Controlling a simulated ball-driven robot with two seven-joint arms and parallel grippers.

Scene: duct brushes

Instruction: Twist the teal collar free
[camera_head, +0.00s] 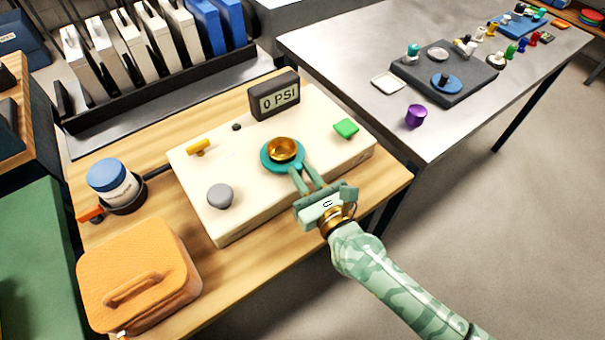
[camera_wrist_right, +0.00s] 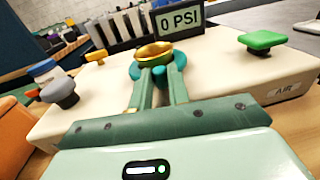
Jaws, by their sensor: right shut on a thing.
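The teal collar (camera_head: 268,162) sits as a ring around a brass cup-like fitting (camera_head: 283,148) on top of the cream box (camera_head: 230,172). It also shows in the right wrist view (camera_wrist_right: 178,78), partly hidden behind my fingers. My right gripper (camera_head: 299,170) comes in from the lower right and is shut on the near side of the collar, on what looks like a small teal tab. The fingertips also show in the right wrist view (camera_wrist_right: 159,76). My left gripper is not in view.
The box carries a yellow lever (camera_head: 199,147), a grey knob (camera_head: 220,196), a green knob (camera_head: 346,129) and a display reading 0 PSI (camera_head: 275,97). A blue-lidded jar (camera_head: 110,176) and an orange case (camera_head: 140,275) stand left on the wooden table. A metal table (camera_head: 345,50) stands at right.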

